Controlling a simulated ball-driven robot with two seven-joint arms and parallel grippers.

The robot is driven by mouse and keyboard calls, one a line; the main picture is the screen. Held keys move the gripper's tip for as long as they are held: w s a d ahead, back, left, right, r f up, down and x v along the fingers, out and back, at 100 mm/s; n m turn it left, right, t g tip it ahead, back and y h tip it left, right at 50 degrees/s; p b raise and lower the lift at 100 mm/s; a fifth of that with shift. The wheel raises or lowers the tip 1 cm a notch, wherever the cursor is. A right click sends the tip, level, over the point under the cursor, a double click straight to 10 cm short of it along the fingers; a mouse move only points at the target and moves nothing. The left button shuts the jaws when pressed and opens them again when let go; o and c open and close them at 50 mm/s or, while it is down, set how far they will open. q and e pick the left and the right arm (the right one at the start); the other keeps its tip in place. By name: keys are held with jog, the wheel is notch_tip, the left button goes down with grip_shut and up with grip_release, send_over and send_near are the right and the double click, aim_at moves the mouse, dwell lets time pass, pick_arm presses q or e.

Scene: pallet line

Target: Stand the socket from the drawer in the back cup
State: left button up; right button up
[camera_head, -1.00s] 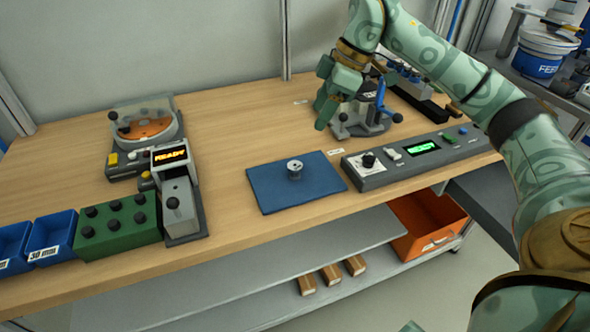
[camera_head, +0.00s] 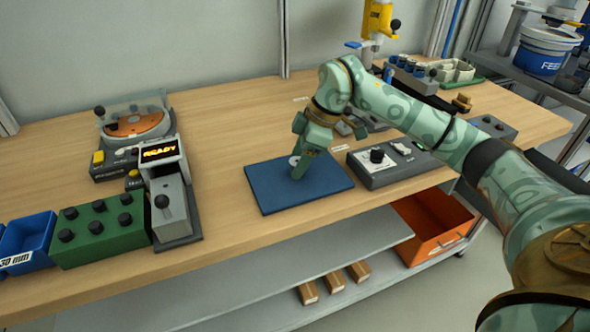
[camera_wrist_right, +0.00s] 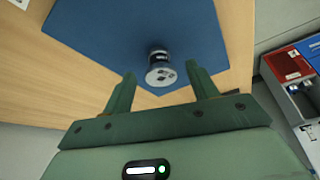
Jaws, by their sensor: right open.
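A small round metal piece with a dark band, which may be the socket, stands on a blue mat (camera_head: 270,195); it shows clearly in the right wrist view (camera_wrist_right: 160,72). My right gripper (camera_head: 302,168) is over the mat and partly hides the piece in the head view. In the right wrist view its two fingers (camera_wrist_right: 161,79) are apart, with the piece just beyond and between their tips and nothing held. An orange open bin or drawer (camera_head: 433,240) is under the bench at right. I cannot tell which thing is the back cup. My left gripper is not in view.
A grey control box (camera_head: 385,170) stands right of the mat. A READY display unit (camera_head: 163,152), a green knobbed block (camera_head: 98,228) and a blue bin (camera_head: 27,240) are at left. Bare wood lies behind the mat.

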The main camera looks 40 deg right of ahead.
jog(key=shift+r, duration=0.1)
jog(key=shift+s, duration=0.1)
jog(key=c, duration=1.1)
